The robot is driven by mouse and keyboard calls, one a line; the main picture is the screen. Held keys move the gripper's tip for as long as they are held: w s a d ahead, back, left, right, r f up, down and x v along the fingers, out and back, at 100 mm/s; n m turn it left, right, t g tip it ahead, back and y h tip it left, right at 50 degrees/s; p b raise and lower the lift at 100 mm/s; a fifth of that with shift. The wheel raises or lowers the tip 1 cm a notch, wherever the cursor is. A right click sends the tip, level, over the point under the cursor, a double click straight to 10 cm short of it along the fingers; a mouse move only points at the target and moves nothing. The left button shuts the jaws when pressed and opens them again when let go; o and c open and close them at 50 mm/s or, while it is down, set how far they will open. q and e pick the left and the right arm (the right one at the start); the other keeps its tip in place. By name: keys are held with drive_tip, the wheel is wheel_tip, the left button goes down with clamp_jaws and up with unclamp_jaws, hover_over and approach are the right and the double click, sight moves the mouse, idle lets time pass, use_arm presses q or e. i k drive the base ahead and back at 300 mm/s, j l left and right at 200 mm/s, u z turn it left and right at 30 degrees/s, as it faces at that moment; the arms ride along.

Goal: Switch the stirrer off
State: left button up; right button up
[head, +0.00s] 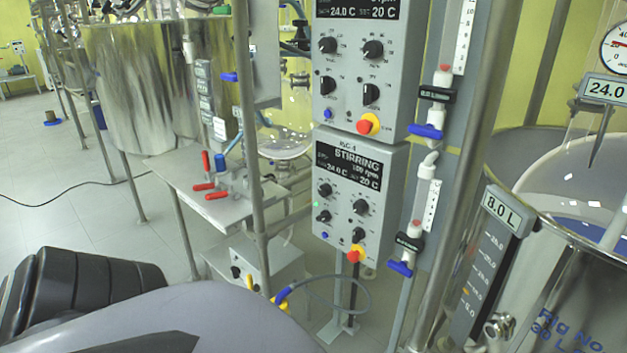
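A grey control box (373,220) is mounted on the frame at the centre. Its dark display (348,167) reads STIRRING, with an rpm figure too small to read surely, 24.0 C and 20 C. Below the display are several black knobs, among them an upper right one (361,207), an upper left one (325,190) and a lower left one (323,216). A small green light (316,204) glows at the left edge. A red button on a yellow base (355,254) is at the bottom. Neither of my grippers is in view.
A similar control box (395,85) sits directly above. Tubes with blue-handled valves (400,268) run beside the boxes. A metal reactor (590,275) stands at right. A small table (185,170) with red-handled clamps and a lower box (262,262) stand left. Floor at left is open, with a cable.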

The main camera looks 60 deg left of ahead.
sight(325, 216)
drive_tip(key=j, duration=2)
